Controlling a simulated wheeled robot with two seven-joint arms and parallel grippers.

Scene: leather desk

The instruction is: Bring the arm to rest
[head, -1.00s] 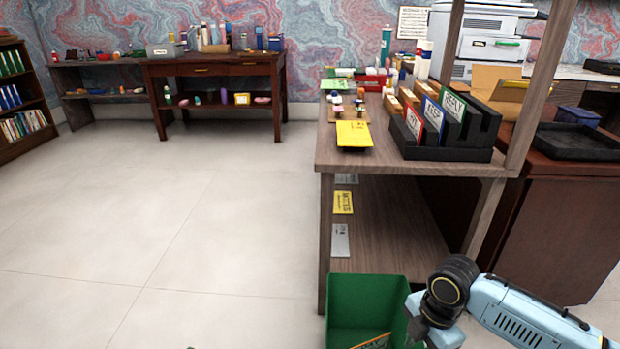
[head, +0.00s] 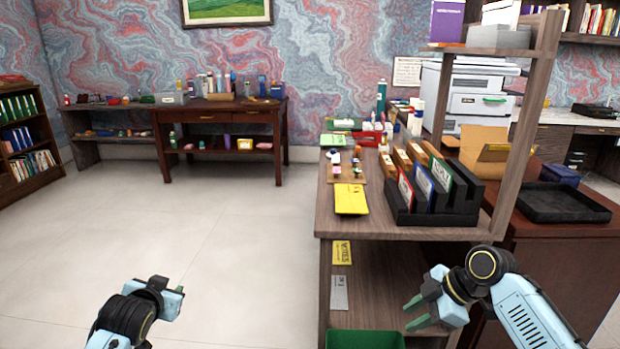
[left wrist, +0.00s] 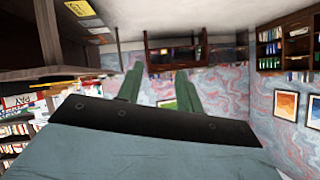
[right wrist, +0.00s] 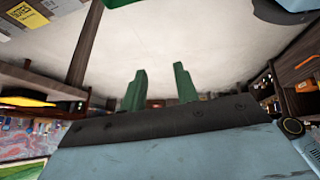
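My left gripper (head: 157,286) is at the lower left of the head view, over open floor. In the left wrist view its two green fingers (left wrist: 160,72) stand apart with nothing between them. My right gripper (head: 408,317) is at the lower right of the head view, in front of the wooden shelf desk (head: 385,226) and above and right of a green bin (head: 365,340). In the right wrist view its green fingers (right wrist: 160,70) are apart and empty. Most of the bin is cut off by the bottom edge.
The desk top holds a black file sorter (head: 435,200), a yellow envelope (head: 350,198) and small items. A black tray (head: 563,203) lies on the brown cabinet at right. A dark wooden table (head: 220,118) stands at the back wall. The floor (head: 200,220) at left is clear.

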